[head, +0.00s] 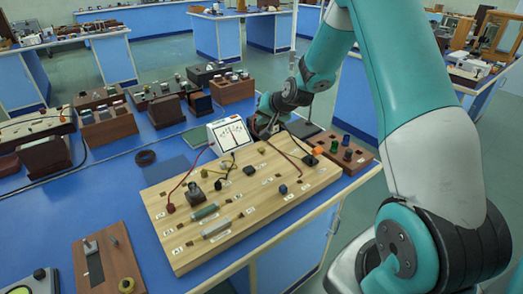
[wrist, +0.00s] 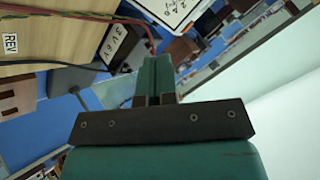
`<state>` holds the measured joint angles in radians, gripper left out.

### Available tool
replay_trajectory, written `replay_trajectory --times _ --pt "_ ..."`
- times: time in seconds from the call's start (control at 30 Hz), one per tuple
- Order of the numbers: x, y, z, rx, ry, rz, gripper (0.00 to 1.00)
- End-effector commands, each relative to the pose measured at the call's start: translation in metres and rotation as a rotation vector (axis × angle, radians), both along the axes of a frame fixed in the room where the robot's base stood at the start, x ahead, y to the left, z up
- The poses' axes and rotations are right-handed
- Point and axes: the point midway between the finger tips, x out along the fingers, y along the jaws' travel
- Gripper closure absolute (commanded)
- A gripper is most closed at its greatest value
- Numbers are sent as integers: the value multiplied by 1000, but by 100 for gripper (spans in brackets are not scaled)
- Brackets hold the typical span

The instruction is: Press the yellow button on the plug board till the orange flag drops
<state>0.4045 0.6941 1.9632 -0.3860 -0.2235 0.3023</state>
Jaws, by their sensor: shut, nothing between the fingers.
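The wooden plug board (head: 232,232) lies on the blue bench in the head view, with wires, plugs and small parts on it. A small orange piece (head: 318,150), which looks like the flag, shows near its far right corner. A small yellow piece (head: 262,150) sits near its far edge; I cannot tell whether it is the button. My gripper (head: 266,127) is just beyond the board's far edge, beside the white meter, and partly hidden. In the wrist view my gripper (wrist: 154,72) is shut and empty, and the board (wrist: 50,30) shows at upper left with a REV label.
The white-faced meter (head: 230,135) stands at the board's far edge. A red wire (head: 183,182) arches over the board. Wooden boxes (head: 107,125) crowd the bench's left.

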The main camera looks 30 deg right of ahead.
Motion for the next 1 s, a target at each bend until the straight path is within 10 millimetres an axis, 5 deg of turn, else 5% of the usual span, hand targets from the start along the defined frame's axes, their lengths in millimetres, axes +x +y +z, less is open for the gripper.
replay_trajectory --times 0.53,1.0 --pt "0 0 -74 0 1 1 100" --pt "0 0 -80 0 1 1 100"
